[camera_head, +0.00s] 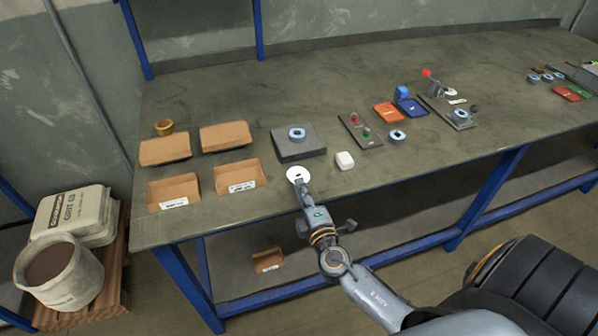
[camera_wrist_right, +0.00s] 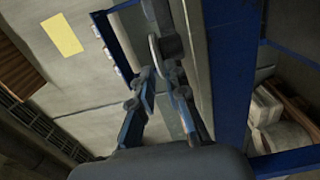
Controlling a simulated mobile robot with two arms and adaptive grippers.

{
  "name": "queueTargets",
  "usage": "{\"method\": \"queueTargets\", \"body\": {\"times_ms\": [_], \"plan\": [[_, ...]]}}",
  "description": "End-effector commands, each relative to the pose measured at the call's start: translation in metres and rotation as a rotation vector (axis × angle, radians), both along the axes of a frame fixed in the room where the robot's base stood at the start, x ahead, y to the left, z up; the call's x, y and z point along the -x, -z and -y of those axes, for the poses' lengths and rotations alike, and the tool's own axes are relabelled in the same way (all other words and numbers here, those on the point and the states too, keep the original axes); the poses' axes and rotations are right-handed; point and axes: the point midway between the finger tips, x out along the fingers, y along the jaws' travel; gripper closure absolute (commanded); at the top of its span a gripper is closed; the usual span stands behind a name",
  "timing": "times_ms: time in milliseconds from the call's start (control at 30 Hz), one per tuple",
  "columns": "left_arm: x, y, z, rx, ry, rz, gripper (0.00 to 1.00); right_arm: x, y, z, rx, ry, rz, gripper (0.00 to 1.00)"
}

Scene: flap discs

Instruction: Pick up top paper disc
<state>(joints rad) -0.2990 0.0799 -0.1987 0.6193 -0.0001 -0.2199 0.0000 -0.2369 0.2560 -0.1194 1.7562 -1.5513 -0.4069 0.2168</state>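A white paper disc (camera_head: 292,174) with a dark centre hole shows at the tip of my right gripper (camera_head: 299,184), over the front edge of the table in the head view. In the right wrist view the disc (camera_wrist_right: 153,54) shows nearly edge-on between the fingers of my right gripper (camera_wrist_right: 160,42). The fingers are closed on it. Part of the disc is hidden by the fingers. No stack of paper discs can be made out. My left gripper is not in view.
Several cardboard trays (camera_head: 226,135) stand on the left of the workbench (camera_head: 245,75). A dark grey block (camera_head: 299,152) bears a blue-white ring (camera_head: 296,133). A switch plate (camera_head: 352,126) and coloured trays (camera_head: 389,112) stand farther right.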

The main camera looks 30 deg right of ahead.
Motion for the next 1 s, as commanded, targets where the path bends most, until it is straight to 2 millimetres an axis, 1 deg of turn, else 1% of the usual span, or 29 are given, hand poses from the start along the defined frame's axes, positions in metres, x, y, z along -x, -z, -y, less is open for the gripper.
{"method": "queueTargets", "body": {"times_ms": [67,267,300,333,367,767,867,1000], "plan": [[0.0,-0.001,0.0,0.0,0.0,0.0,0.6,-0.003,0.0,0.001,0.0,-0.001,0.0,0.86],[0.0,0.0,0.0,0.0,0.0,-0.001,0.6,-0.003,0.001,0.001,0.0,-0.001,0.0,0.86],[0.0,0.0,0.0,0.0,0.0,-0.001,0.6,-0.003,0.001,0.001,0.0,-0.001,0.0,0.94],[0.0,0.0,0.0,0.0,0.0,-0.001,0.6,-0.003,0.001,0.001,0.0,-0.001,0.0,0.99],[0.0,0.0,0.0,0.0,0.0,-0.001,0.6,-0.003,0.001,0.001,0.0,-0.001,0.0,1.0],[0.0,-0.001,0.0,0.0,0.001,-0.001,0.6,-0.003,0.0,0.001,0.0,0.0,0.0,1.0],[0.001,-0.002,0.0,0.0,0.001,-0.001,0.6,-0.003,-0.005,0.001,0.0,0.0,0.0,1.0],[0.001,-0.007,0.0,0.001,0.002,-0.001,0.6,-0.003,-0.02,0.001,-0.001,0.0,0.002,1.0]]}}
